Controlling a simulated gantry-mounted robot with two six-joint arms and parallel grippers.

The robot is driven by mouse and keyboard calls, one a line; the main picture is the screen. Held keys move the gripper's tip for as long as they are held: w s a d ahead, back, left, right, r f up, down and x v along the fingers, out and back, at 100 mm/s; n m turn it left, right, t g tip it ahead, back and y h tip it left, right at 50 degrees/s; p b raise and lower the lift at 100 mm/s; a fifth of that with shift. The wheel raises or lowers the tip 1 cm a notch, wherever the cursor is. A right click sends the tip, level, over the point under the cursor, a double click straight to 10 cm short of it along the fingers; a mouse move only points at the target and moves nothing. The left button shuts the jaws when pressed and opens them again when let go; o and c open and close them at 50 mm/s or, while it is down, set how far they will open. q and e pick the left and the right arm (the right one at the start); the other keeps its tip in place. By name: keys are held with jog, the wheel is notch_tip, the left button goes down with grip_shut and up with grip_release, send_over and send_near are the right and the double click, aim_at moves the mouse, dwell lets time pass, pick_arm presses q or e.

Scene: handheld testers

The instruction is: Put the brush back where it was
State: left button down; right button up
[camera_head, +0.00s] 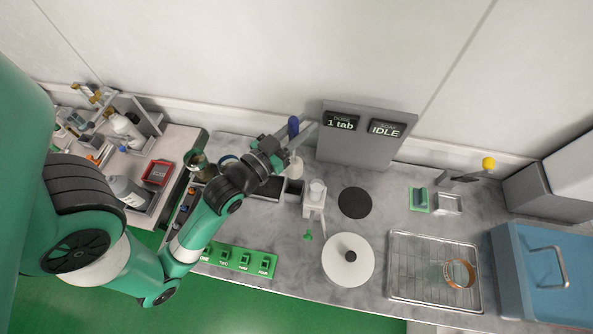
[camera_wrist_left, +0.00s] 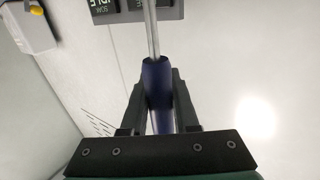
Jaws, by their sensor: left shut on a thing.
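My left gripper (camera_head: 294,140) reaches in from the left over the back of the counter, near the wall. It is shut on the dark blue handle of the brush (camera_head: 293,126). In the left wrist view, the blue handle (camera_wrist_left: 157,85) lies between the two black fingers of the gripper (camera_wrist_left: 158,100). A thin metal shaft runs from the handle toward the top of that view. The far end of the brush is out of frame there, and I cannot make out its bristles in the head view.
Dark open containers (camera_head: 293,188) stand below and beside the gripper, partly hidden by my arm. A grey display panel (camera_head: 362,135) reads "1 tab" and "IDLE". A white dispenser (camera_head: 315,195), a black disc (camera_head: 354,203), a round white lid (camera_head: 340,268) and a wire rack (camera_head: 410,262) lie to the right.

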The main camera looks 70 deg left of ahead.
aim_at(293, 162)
pick_arm(q)
notch_tip(293, 162, down, 12)
jog(key=b, duration=0.4)
jog(key=shift+r+b, duration=0.1)
jog(key=shift+b, duration=0.25)
jog(key=shift+f+b, duration=1.05)
jog(key=shift+f, duration=0.95)
jog(key=c, duration=0.7)
grip_release()
